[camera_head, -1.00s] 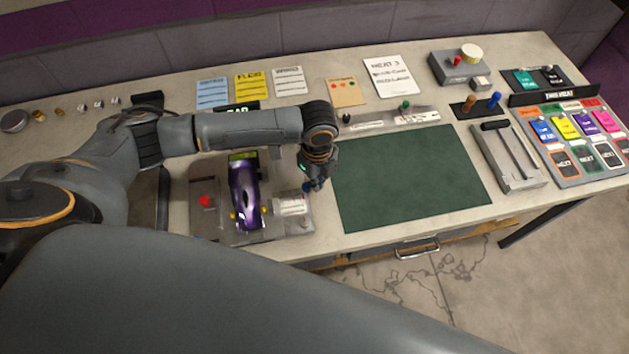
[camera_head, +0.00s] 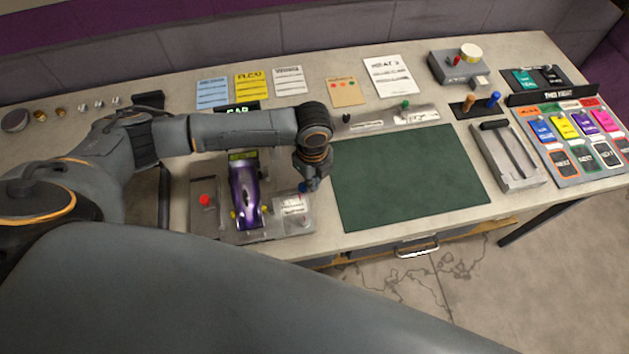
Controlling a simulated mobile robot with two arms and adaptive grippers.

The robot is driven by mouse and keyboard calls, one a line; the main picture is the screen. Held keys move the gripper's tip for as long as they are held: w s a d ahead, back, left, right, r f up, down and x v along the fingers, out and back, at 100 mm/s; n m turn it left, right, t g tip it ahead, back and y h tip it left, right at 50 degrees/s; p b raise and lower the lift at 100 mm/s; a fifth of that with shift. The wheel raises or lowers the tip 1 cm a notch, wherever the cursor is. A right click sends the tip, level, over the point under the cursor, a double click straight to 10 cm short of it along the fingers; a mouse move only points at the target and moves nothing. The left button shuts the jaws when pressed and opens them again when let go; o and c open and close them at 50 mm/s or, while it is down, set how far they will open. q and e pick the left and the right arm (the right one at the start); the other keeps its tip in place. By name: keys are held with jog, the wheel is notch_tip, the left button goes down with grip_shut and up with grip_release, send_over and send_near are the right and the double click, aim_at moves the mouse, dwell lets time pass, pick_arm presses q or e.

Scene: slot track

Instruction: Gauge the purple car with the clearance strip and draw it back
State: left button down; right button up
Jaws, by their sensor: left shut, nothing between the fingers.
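The purple car (camera_head: 245,195) sits lengthwise in a grey fixture (camera_head: 270,233) left of the green mat, with yellow at its far end. A pale cylinder-like piece (camera_head: 292,203) lies on the fixture right of the car. A small blue knob (camera_head: 303,187) shows just behind it. My left gripper (camera_head: 313,186) points down close to the right of the blue knob, shut and empty. I cannot tell whether it touches the knob. I cannot tell for sure which part is the clearance strip. My right gripper is not in view.
A red button (camera_head: 204,199) is left of the car. The green mat (camera_head: 410,180) is clear. A rail with a green knob (camera_head: 405,105) lies behind it. A slider unit (camera_head: 508,158) and a card board (camera_head: 570,140) stand at the right. Paper cards line the back.

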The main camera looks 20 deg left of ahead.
pick_arm(q)
jog(key=shift+w+d+p, duration=0.2)
jog(key=shift+d+p, duration=0.1)
jog(key=shift+p, duration=0.05)
dwell(0.6)
notch_tip(320, 180, up, 8)
jog(key=p, duration=0.5)
jog(key=shift+p, duration=0.35)
dwell(1.2)
